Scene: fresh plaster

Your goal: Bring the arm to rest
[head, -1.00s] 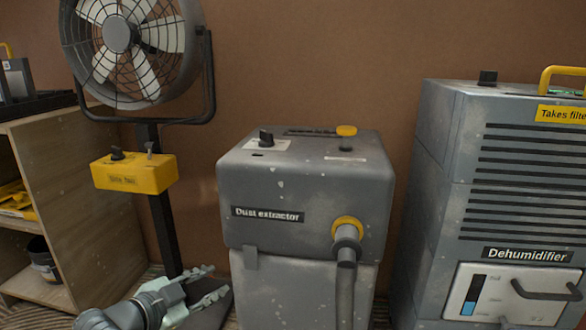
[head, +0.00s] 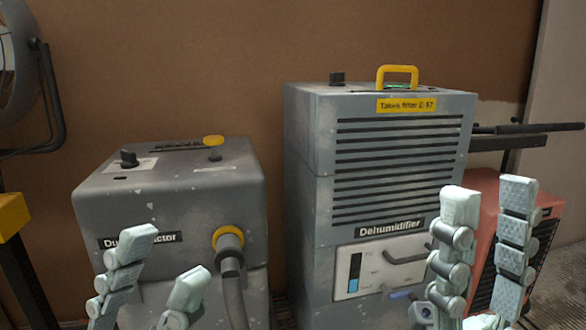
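My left gripper (head: 164,263) is at the lower left of the head view, fingers pointing up and spread apart with nothing between them. It is in front of the grey dust extractor (head: 170,195) and hides part of its label and lower body. My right gripper (head: 488,203) is at the lower right, fingers pointing up, open and empty. It is in front of the right edge of the dehumidifier (head: 306,200) and the red unit beside it. The arms behind both grippers are mostly below the picture.
The dehumidifier has a yellow handle (head: 398,72) on top and a front drawer with a dark handle. A red unit (head: 547,262) stands right of it, below a dark shelf or rail (head: 530,130). The fan (head: 50,100) and its yellow box (head: 12,215) are at the left edge.

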